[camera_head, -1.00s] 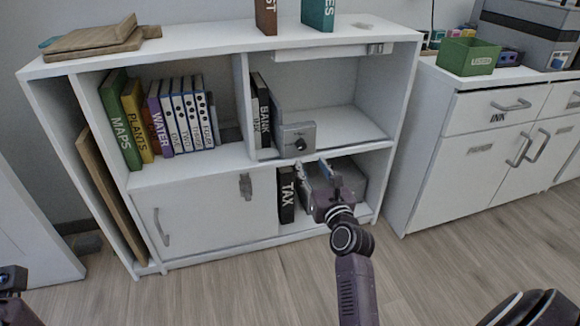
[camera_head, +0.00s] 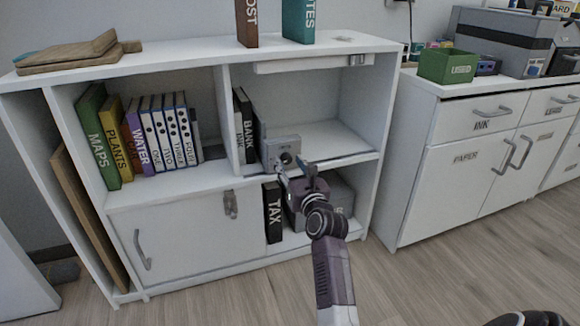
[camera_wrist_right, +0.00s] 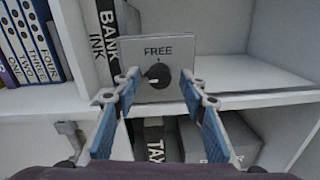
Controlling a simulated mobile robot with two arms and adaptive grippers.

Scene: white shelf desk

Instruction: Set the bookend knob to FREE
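The bookend (camera_head: 281,151) is a grey plate on the middle shelf, right of the black BANK and INK books. Its round dark knob (camera_wrist_right: 159,76) sits below the word FREE and a small tick in the right wrist view. A small light spot shows at the knob's lower left; I cannot tell the exact setting. My right gripper (camera_wrist_right: 156,80) is open, with blue-padded fingers left and right of the knob in that view. In the head view the right gripper (camera_head: 294,172) is just below and in front of the knob. Contact cannot be told.
The shelf edge (camera_wrist_right: 265,98) runs right of and below the plate. Below stand a black TAX book (camera_head: 273,212) and a grey box (camera_head: 340,194). Numbered binders (camera_head: 172,135) are to the left. The shelf right of the bookend is clear.

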